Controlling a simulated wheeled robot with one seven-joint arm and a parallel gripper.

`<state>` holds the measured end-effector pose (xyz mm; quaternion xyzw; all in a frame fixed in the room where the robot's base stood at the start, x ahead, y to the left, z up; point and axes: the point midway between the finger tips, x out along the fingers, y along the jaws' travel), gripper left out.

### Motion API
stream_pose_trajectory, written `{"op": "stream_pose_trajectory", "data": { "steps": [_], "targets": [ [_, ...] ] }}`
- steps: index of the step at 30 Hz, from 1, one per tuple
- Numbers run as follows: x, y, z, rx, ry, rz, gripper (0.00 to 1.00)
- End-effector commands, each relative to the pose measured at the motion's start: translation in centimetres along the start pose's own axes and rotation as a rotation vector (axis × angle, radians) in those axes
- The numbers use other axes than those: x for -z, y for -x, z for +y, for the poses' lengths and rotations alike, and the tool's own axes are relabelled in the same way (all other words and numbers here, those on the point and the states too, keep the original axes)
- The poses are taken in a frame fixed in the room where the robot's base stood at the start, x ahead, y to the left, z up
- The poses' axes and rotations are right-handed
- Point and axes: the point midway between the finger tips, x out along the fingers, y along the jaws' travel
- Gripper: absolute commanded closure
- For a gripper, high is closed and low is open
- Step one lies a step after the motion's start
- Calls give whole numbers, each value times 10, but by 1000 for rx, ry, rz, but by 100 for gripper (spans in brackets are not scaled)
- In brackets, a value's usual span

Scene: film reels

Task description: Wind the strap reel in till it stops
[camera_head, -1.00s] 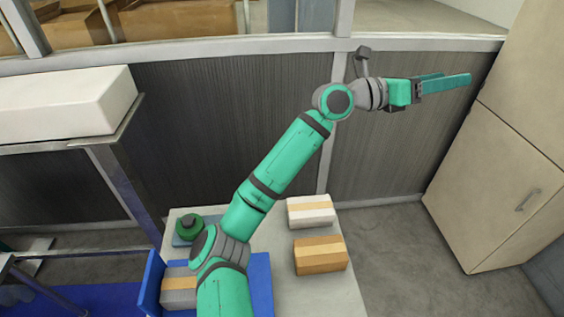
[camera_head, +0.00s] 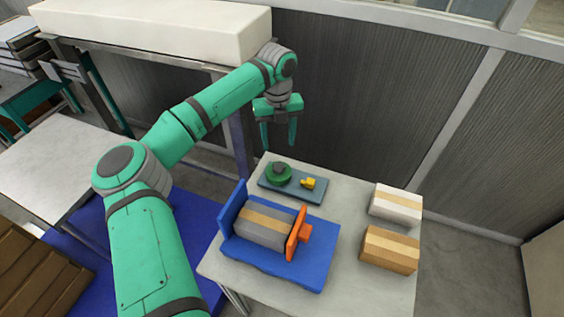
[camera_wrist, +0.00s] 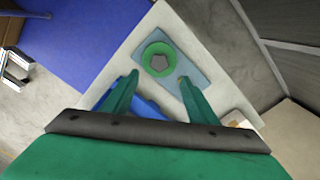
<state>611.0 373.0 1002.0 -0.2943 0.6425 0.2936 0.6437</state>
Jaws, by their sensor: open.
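A green round reel (camera_head: 270,175) with a dark grey hub sits at the left end of a blue-grey plate (camera_head: 297,194) on the light table. A small yellow piece (camera_head: 308,183) is on the same plate, right of the reel. My gripper (camera_head: 279,143) is open and empty, pointing down above and behind the reel, apart from it. In the wrist view the reel (camera_wrist: 147,51) shows its grey many-sided hub, just beyond the two spread fingers (camera_wrist: 160,83). I cannot see any strap clearly.
A blue stand (camera_head: 285,272) in front holds a grey box with a tan band (camera_head: 248,227) against an orange plate with a knob (camera_head: 298,232). A white box (camera_head: 396,204) and a brown box (camera_head: 390,249) stand at the right. A white beam (camera_head: 150,25) is behind my arm.

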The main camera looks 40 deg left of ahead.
Motion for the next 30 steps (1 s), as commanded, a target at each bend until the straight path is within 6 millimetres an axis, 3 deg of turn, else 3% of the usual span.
{"op": "stream_pose_trajectory", "data": {
  "steps": [5, 18, 30],
  "targets": [
    [0, -19, 3, -5, 8, 4, 47],
    [0, -90, 2, -2, 6, 3, 47],
    [0, -107, 1, -2, 3, 0, 47]
  ]
}}
